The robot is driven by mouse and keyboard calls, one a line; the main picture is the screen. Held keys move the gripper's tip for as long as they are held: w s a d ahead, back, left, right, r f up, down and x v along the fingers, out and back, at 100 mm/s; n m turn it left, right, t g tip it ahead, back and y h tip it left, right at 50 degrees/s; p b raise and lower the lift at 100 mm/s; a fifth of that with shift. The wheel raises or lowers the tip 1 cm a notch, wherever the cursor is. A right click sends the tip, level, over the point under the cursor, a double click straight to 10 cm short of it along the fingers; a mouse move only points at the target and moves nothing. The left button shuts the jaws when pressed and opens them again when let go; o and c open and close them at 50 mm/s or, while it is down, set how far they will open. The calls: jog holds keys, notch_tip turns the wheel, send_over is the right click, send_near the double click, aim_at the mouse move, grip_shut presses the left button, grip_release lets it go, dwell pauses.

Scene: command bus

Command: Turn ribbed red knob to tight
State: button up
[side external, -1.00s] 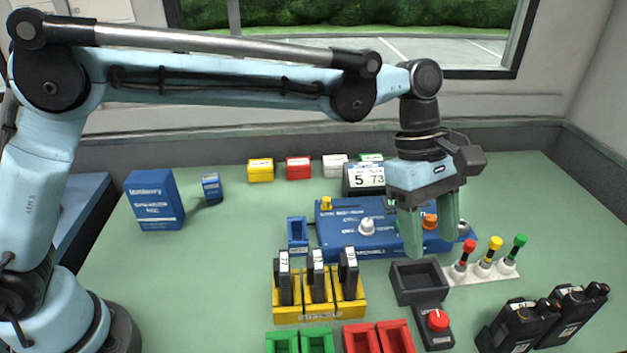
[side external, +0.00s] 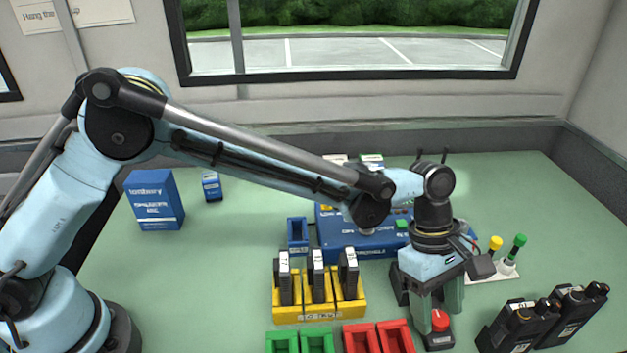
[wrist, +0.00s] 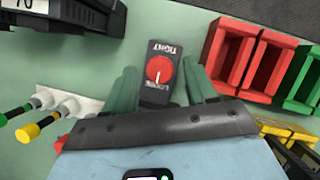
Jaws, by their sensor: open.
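The red knob (side external: 440,320) sits on a small black base (side external: 439,341) at the front right of the table. In the wrist view the knob (wrist: 159,70) shows a white pointer line, with "TIGHT" printed at the base's top end and "LOOSE" at the end nearer my gripper. The line runs roughly along the base; which end it marks is hard to tell. My gripper (side external: 437,312) points down with its green fingers around the knob's sides. In the wrist view the fingers of my gripper (wrist: 160,85) stand apart on both sides of the knob, with gaps visible.
Red bins (side external: 378,338) and green bins (side external: 300,343) stand left of the knob, and a yellow rack (side external: 320,312) holds black devices behind them. Colour-capped plungers (side external: 505,257) stand behind on a white holder.

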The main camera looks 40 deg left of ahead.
jog(key=shift+f, duration=0.1)
jog(key=c, duration=1)
jog(key=shift+c, duration=0.2)
jog(key=shift+m, duration=0.4)
jog(key=m+g, duration=0.1)
jog(key=m, duration=0.1)
jog(key=shift+w+d+m, duration=0.1)
jog(key=shift+w+m, duration=0.05)
jog(key=shift+m, duration=0.15)
jog(key=m+g+y, duration=0.1)
jog(key=m, duration=0.2)
jog(key=shift+d+m, duration=0.15)
jog(key=shift+m, duration=0.15)
jog(key=m+y, duration=0.1)
jog(key=m, duration=0.2)
jog(key=shift+w+d+m+g+y, duration=0.1)
jog(key=shift+m+g+y, duration=0.2)
jog(key=shift+g+y, duration=0.1)
jog(key=shift+d+m+y, duration=0.1)
jog(key=shift+m+y, duration=0.6)
jog(key=shift+m, duration=1.1)
